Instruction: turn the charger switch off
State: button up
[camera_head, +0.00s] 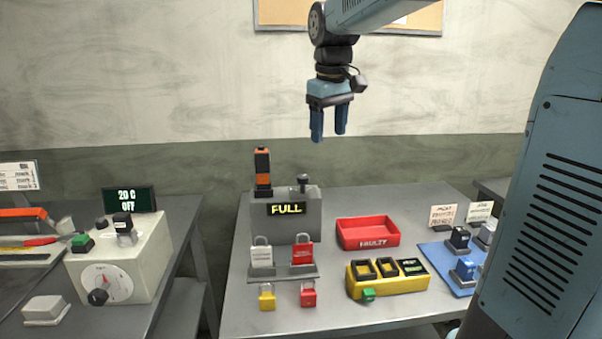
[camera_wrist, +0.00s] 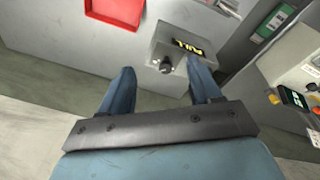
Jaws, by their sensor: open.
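The charger (camera_head: 285,225) is a grey box at the back left of the middle table, with a lit yellow "FULL" display (camera_head: 286,209). A black and orange device (camera_head: 262,170) stands upright on its left top. A small dark switch (camera_head: 303,183) stands up from its right top. In the wrist view the switch (camera_wrist: 165,65) appears between my fingertips, with the display (camera_wrist: 188,47) beside it. My gripper (camera_head: 328,135) is open and empty, fingers pointing down, above the charger and apart from it. The black and orange device cannot be made out in the wrist view.
A red "FAULTY" tray (camera_head: 368,246) lies right of the charger. Two padlocks stand on a grey rack (camera_head: 285,274) in front, with a yellow padlock (camera_head: 267,298) and a red one (camera_head: 308,296) nearer. A yellow block (camera_head: 392,286) and blue mat (camera_head: 437,256) are farther right.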

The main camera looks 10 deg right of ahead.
aim_at(303, 176)
jog(key=w+a+f+n+g, duration=0.1)
jog(key=w+a+n+g, duration=0.2)
jog(key=w, duration=0.8)
jog(key=shift+t, duration=0.6)
jog(key=f, duration=0.9)
jog(key=a+f, duration=0.1)
jog(key=f, duration=0.4)
jog(key=shift+f, duration=0.1)
jog(key=shift+c, duration=0.3)
jog(key=c, duration=1)
